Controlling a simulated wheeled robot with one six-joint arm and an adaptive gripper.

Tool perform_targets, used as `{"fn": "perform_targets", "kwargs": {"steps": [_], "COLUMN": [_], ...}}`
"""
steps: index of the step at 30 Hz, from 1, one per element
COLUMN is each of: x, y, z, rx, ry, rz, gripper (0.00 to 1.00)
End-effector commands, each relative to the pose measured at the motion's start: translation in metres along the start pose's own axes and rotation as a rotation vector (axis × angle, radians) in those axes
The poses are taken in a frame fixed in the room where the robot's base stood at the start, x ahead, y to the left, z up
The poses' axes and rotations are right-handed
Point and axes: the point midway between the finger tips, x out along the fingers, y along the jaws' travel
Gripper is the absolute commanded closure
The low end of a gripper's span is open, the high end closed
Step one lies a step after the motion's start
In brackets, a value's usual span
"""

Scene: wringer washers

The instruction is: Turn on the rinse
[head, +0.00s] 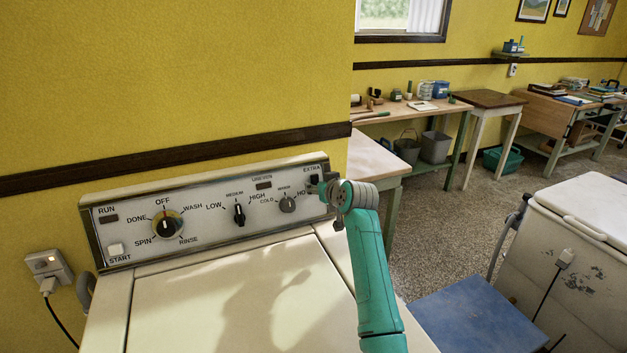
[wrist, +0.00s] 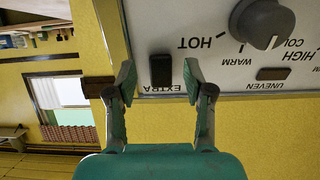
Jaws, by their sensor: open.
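The washer's control panel (head: 221,207) carries a black cycle dial (head: 168,226) with OFF, WASH, RINSE, SPIN and DONE around it. Its exact pointing is too small to tell. At the panel's right end is a black switch marked EXTRA (head: 314,180); it also shows in the wrist view (wrist: 161,72). My gripper (head: 326,189) is right at that end of the panel. In the wrist view my gripper (wrist: 160,84) is open, one finger on each side of the EXTRA switch. I cannot tell whether the fingers touch it.
A white START button (head: 115,250) sits at the panel's lower left. A level knob (head: 239,214) and a grey temperature knob (head: 287,204) lie between the dial and my gripper. The washer's lid (head: 235,300) is clear. A blue stool (head: 470,315) stands at the right.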

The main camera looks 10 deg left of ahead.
Motion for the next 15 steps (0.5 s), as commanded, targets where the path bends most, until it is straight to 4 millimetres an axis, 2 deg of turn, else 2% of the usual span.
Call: {"fn": "perform_targets", "kwargs": {"steps": [10, 11, 15], "x": [0.0013, 0.0013, 0.0013], "y": [0.0000, 0.0000, 0.0000], "z": [0.0027, 0.0027, 0.0026], "rx": [0.000, 0.000, 0.000], "ry": [0.000, 0.000, 0.000], "rz": [0.000, 0.000, 0.000], "gripper": [0.48, 0.53, 0.88]}}
